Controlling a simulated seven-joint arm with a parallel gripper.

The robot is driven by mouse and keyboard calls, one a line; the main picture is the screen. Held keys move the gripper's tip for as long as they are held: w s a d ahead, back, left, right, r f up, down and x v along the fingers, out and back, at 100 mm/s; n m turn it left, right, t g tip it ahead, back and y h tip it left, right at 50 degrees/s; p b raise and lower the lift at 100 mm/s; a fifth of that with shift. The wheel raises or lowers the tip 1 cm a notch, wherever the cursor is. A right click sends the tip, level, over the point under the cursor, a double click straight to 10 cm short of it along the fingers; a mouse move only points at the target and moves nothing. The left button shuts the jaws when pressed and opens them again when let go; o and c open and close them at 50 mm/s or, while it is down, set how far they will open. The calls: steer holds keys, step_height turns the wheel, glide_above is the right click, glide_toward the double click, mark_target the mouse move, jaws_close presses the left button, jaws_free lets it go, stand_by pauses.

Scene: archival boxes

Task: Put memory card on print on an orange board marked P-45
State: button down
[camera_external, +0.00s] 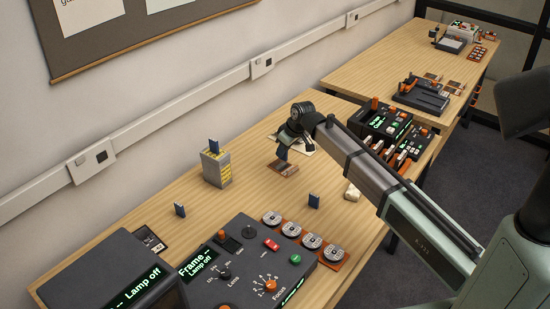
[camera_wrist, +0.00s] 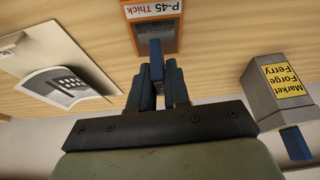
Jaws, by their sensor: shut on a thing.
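My gripper (camera_wrist: 160,88) is shut on a blue memory card (camera_wrist: 156,58), which stands upright between the fingers. In the external view my gripper (camera_external: 284,147) is over the orange board (camera_external: 277,171) with a print.
A grey box (camera_external: 217,171) labelled Market Forge Ferry has a blue card (camera_external: 214,146) on top. Other blue cards (camera_external: 180,209) (camera_external: 314,200) stand on the table. A dark control console (camera_external: 240,262) fills the front.

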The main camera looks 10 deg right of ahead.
steer(key=shift+f, duration=1.7)
steer(key=shift+f, duration=0.1)
steer(key=c, duration=1.1)
jaws_free()
steer(key=v, duration=1.2)
